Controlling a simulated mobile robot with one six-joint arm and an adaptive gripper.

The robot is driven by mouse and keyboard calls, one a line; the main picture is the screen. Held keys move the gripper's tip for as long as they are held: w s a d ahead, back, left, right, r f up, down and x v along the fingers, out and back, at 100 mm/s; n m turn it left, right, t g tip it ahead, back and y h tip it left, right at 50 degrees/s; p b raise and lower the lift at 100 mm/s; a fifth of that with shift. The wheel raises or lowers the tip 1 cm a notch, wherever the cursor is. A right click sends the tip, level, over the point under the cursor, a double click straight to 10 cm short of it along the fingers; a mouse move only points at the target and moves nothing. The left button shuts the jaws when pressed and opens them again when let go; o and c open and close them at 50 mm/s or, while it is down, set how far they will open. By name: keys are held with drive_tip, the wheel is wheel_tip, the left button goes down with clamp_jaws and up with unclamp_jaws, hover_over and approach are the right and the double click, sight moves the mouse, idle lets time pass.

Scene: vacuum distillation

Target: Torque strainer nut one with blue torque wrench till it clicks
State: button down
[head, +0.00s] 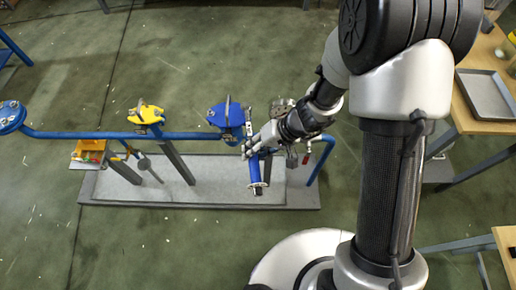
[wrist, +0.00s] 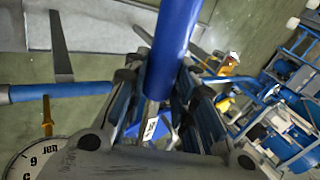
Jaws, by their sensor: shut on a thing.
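My gripper (head: 249,150) is shut on the blue torque wrench (wrist: 173,45). In the wrist view the thick blue handle runs up from between the dark fingers, and a bare metal shaft with a small label shows below it. In the head view a narrow silver bar (head: 249,118), which looks like part of the wrench, stands just beyond the gripper.
A long blue pipe (head: 85,135) carries a yellow valve part (head: 146,114) and a blue one (head: 226,113). An orange box (head: 90,151) hangs at the left. The grey base plate (head: 220,195) lies below. A tray (head: 487,94) sits on a wooden table at right.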

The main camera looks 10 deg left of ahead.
drive_tip(key=shift+a, duration=0.1)
drive_tip(key=shift+s+a+m+t, duration=0.2)
drive_tip(key=shift+a+m, duration=0.15)
drive_tip(key=shift+a, duration=0.15)
drive_tip(key=shift+s+a+m+t, duration=0.1)
drive_tip(key=shift+s+a+m, duration=0.05)
drive_tip(key=shift+a+m, duration=0.25)
drive_tip(key=shift+s+a+m, duration=0.1)
drive_tip(key=shift+a+m, duration=0.25)
drive_tip(key=shift+a, duration=0.15)
drive_tip(key=shift+a+t, duration=0.1)
drive_tip(key=shift+t, duration=0.2)
drive_tip(key=a+m, duration=0.1)
drive_tip(key=a+m+t, duration=0.1)
drive_tip(key=a, duration=0.1)
drive_tip(key=shift+s, duration=0.2)
drive_tip(key=shift+d, duration=0.1)
